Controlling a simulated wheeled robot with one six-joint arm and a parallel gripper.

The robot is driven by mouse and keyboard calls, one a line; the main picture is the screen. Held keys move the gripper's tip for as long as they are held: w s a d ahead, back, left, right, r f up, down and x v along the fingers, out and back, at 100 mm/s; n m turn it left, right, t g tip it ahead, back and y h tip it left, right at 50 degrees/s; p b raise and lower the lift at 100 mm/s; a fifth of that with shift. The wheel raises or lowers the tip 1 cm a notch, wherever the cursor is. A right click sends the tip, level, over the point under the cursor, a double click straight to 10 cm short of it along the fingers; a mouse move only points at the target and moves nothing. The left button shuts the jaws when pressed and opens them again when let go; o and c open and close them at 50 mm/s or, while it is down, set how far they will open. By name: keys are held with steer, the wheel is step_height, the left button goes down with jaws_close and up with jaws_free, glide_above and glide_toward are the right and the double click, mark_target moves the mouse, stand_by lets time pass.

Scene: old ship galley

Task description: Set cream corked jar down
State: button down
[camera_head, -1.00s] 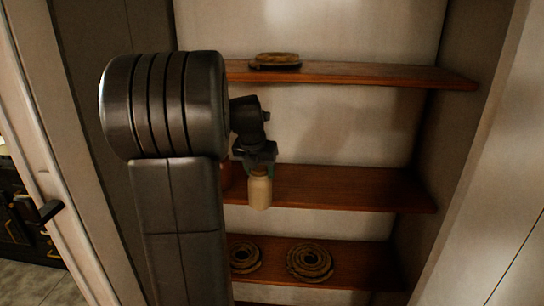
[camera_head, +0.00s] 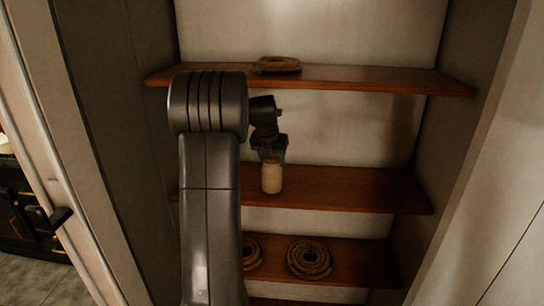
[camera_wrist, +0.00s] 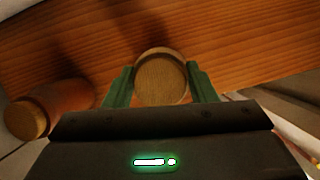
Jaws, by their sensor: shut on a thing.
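The cream corked jar (camera_head: 271,178) is upright in my gripper (camera_head: 270,156), at the middle shelf (camera_head: 345,187). In the wrist view, its round cork top (camera_wrist: 161,80) sits between the two green fingers of my gripper (camera_wrist: 161,88), which are shut on it. The jar's base appears over the shelf boards; I cannot tell whether it touches them. The wood of the shelf also shows in the wrist view (camera_wrist: 250,50).
A second corked jar (camera_wrist: 62,102), orange-brown, is at the left in the wrist view. Coiled rope (camera_head: 309,258) lies on the lower shelf, with another coil (camera_head: 251,252) partly behind my arm. A flat coil (camera_head: 277,65) lies on the upper shelf. The middle shelf's right side is clear.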

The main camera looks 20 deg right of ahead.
stand_by(0.3)
steer(key=c, duration=0.6)
jaws_free()
steer(key=shift+f, duration=0.1)
steer(key=shift+s+a+r+b, duration=0.1)
steer(key=shift+r+b, duration=0.3)
steer(key=shift+r, duration=0.05)
steer(key=s+a+b, duration=0.3)
steer(key=s+a, duration=0.4)
steer(key=s, duration=0.3)
steer(key=shift+a+r, duration=0.2)
steer(key=shift+r, duration=0.05)
